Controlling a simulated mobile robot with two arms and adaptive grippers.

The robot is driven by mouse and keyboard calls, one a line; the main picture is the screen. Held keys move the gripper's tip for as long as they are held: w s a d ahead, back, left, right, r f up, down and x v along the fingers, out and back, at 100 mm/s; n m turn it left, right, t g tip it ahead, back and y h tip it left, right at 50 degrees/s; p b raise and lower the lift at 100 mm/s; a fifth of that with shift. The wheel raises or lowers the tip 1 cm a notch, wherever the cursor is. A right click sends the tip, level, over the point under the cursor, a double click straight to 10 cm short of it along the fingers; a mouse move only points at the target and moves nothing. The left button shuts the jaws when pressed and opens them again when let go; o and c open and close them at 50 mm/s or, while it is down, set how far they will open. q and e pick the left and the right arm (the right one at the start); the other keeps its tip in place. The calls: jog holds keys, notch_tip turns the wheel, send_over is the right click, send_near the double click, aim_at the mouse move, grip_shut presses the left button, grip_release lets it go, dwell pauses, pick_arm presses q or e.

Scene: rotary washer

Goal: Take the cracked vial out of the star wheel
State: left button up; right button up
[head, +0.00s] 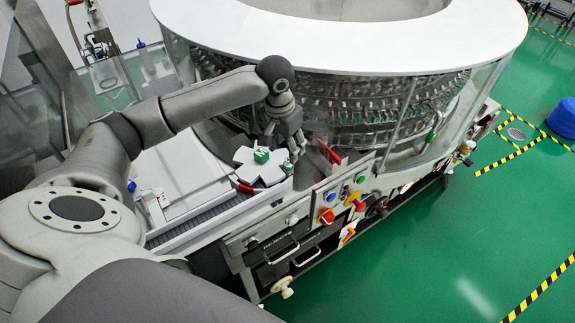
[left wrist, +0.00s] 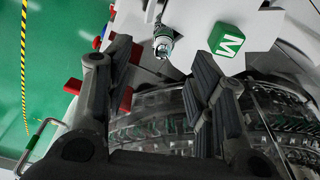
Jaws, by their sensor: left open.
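The white star wheel (head: 262,170) lies below the round washer housing, and part of it shows at the top of the left wrist view (left wrist: 195,28). A small clear vial with a greenish band (left wrist: 163,42) sits at the wheel's edge in the left wrist view. I cannot make out a crack at this size. My left gripper (head: 296,152) is open and empty, with its fingers pointing down at the wheel's right edge. In the left wrist view, the vial shows between its two fingertips (left wrist: 160,60), seemingly a little beyond them. My right gripper is not in view.
A green block marked M (head: 261,156) sits on the wheel. The round washer (head: 340,55) with rows of glassware stands close behind. A control panel with coloured knobs (head: 342,196) and a red part (head: 329,152) are right of the gripper.

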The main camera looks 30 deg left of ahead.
aim_at(288, 159)
pick_arm(q)
jog(key=shift+w+f, duration=0.25)
jog(key=shift+f, duration=0.8)
jog(key=shift+w+f+p, duration=0.1)
jog(key=shift+f+p, duration=0.35)
jog(key=shift+f, duration=0.1)
jog(key=f, duration=0.1)
jog(key=f+p, duration=0.1)
jog(key=f, duration=0.1)
jog(key=shift+w+a+f, duration=0.15)
jog(key=shift+w+f, duration=0.05)
jog(key=shift+w, duration=0.2)
jog(key=shift+w+f, duration=0.1)
jog(key=shift+f, duration=0.35)
jog(key=c, duration=0.8)
